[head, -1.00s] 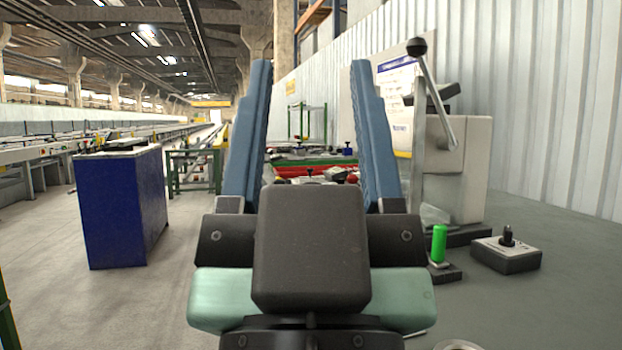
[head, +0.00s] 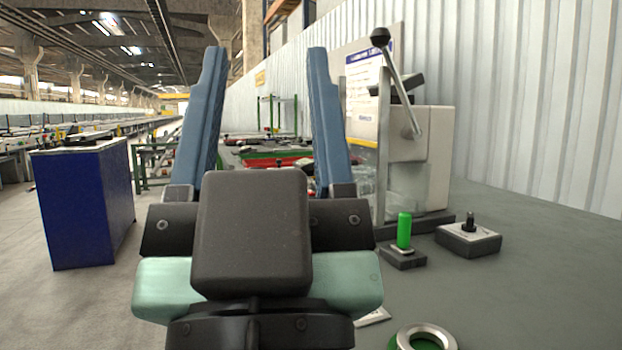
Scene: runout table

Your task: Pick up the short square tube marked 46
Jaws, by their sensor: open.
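Nothing is between the fingers close by; the far part of the table shows through the gap. I cannot make out a square tube marked 46. My gripper and its palm hide part of the grey table (head: 540,290).
A grey machine with a lever (head: 425,155) stands at the right. In front are a green cylinder on a dark base (head: 404,232), a joystick box (head: 469,238) and a metal ring (head: 427,338). Red and green trays (head: 262,161) lie farther back. A blue cabinet (head: 80,205) stands left.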

